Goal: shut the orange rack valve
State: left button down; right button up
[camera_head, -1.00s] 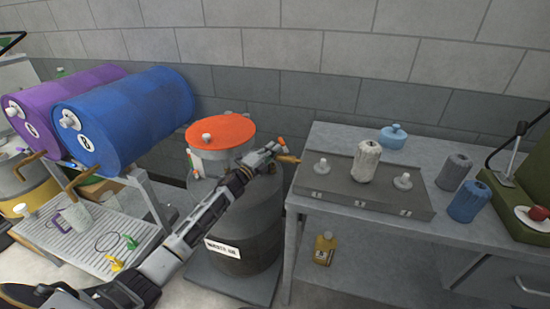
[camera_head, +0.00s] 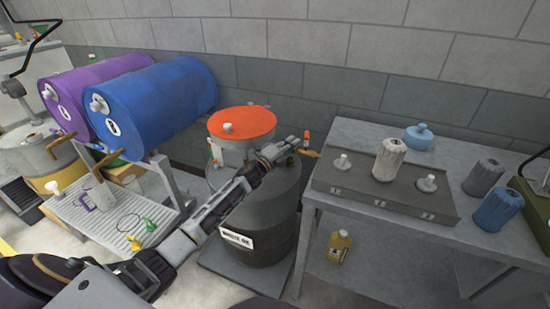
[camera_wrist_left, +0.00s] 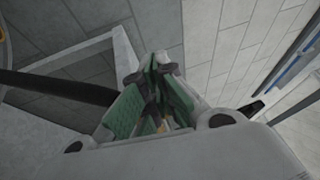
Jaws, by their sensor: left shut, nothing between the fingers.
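A small brass valve (camera_head: 308,153) with an orange handle (camera_head: 307,136) shows between the waste oil drum (camera_head: 262,205) and the bench's back left corner. I cannot see clearly what it is fixed to. The handle stands roughly upright. My left gripper (camera_head: 291,146) is shut and empty, its tips just left of the valve; I cannot tell whether they touch it. In the left wrist view the green-padded fingers (camera_wrist_left: 156,70) are together, and the valve cannot be made out. My right gripper is not in view.
Blue (camera_head: 160,105) and purple (camera_head: 62,105) drums lie on a rack at left, with brown spouts over a ribbed tray (camera_head: 105,225). The bench (camera_head: 345,212) at right holds a grey block, filters and a light blue can. A yellow bottle (camera_head: 339,246) stands underneath.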

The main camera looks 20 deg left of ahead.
pick_arm(q)
jog(key=v, duration=1)
jog(key=shift+s, duration=0.15)
dwell(0.4)
jog(key=shift+a+f, duration=0.1)
jog(key=shift+f+n, duration=0.15)
jog(key=shift+n, duration=0.15)
